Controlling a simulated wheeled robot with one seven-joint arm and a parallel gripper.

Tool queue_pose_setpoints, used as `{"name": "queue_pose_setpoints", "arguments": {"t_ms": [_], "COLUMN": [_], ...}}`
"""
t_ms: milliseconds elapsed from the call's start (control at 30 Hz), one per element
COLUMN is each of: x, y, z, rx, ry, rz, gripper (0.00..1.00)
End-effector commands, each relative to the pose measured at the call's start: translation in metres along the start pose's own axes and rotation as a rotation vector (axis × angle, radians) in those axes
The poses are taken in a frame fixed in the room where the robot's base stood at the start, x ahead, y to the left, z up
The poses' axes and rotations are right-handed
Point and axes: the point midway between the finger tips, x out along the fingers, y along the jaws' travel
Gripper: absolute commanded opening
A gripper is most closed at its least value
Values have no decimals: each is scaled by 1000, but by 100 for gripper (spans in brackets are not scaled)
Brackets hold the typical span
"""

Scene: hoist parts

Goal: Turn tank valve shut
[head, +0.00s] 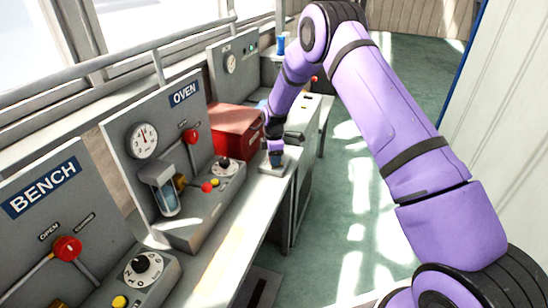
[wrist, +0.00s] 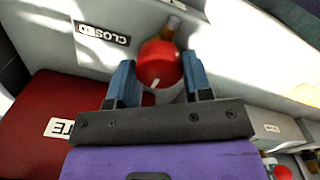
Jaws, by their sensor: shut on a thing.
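In the wrist view, the blue fingers of my gripper (wrist: 158,88) stand on either side of a round red valve knob (wrist: 160,62) and are shut on it. The knob has a small white mark on its near edge, and a brass-coloured fitting (wrist: 170,27) shows just beyond it. A "CLOSED" label (wrist: 102,35) reads upside down to the left of the knob. In the head view, my gripper (head: 276,150) points down at a small grey block (head: 274,167) on the counter edge, and the knob is hidden.
A red box (head: 238,128) stands just left of my gripper; it also fills the left of the wrist view (wrist: 40,120). The oven panel (head: 170,100) and bench panel (head: 30,240) with red knobs stand nearer. A gauge panel (head: 245,60) stands behind. The green floor is clear.

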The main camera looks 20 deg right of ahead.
Motion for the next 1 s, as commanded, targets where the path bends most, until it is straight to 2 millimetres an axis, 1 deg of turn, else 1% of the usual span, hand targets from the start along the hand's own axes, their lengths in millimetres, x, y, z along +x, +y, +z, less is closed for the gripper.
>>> {"name": "queue_pose_setpoints", "arguments": {"t_ms": [267, 1000], "x": [0, -1], "y": [1, 3], "z": [0, 1], "rx": [173, 874], "ry": [0, 0], "rz": [1, 2], "gripper": [22, 22]}}
